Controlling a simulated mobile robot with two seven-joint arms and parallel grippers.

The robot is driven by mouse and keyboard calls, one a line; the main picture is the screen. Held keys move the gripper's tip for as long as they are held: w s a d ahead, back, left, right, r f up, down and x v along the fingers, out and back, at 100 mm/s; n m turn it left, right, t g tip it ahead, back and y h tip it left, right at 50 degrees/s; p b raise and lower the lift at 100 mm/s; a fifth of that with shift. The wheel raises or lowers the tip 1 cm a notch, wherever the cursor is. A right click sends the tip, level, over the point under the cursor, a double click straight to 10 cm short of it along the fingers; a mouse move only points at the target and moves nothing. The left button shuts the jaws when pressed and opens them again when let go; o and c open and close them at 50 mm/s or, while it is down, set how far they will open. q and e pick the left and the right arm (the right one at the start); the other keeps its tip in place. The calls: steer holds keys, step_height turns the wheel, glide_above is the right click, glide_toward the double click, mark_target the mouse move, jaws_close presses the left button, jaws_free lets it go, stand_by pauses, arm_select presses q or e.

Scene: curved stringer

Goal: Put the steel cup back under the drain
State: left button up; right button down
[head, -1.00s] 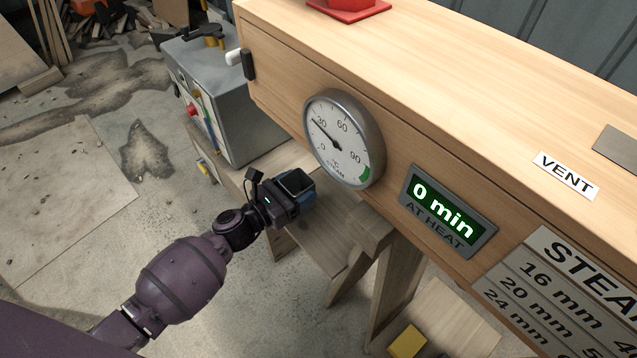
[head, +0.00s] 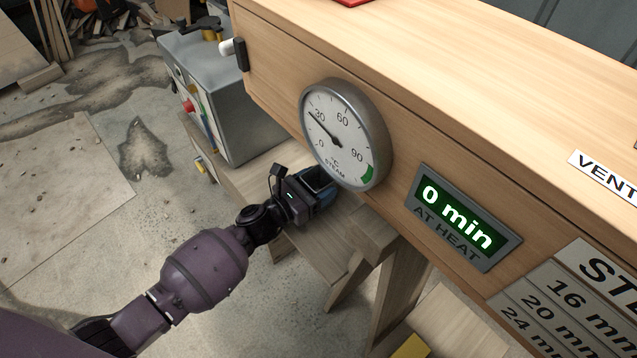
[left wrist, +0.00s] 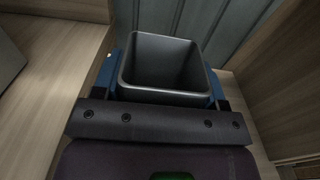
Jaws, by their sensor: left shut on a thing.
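The steel cup (left wrist: 167,66) is a grey, square, open-topped vessel. In the left wrist view it stands between the blue fingers of my left gripper (left wrist: 168,88), which is shut on it. Its inside looks empty. In the head view the left gripper (head: 318,190) is just below the round dial, beside the lower edge of the wooden steam box (head: 420,125). There the cup (head: 316,178) shows only its dark opening and rim, partly hidden by the gripper and close under the box. I cannot make out the drain. My right gripper is not in view.
The steam dial (head: 345,135) and the "0 min" display (head: 458,217) are on the box front. A wooden trestle (head: 372,238) stands below the box. A grey metal unit (head: 215,100) stands behind the gripper.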

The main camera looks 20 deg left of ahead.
arm_select(q)
steer(key=shift+f, duration=0.1)
steer(key=o, duration=1.1)
steer(key=shift+c, duration=0.2)
steer(key=shift+w+r, duration=0.1)
steer(key=shift+r, duration=0.15)
steer(key=p+v, duration=0.1)
steer(key=v, duration=1.1)
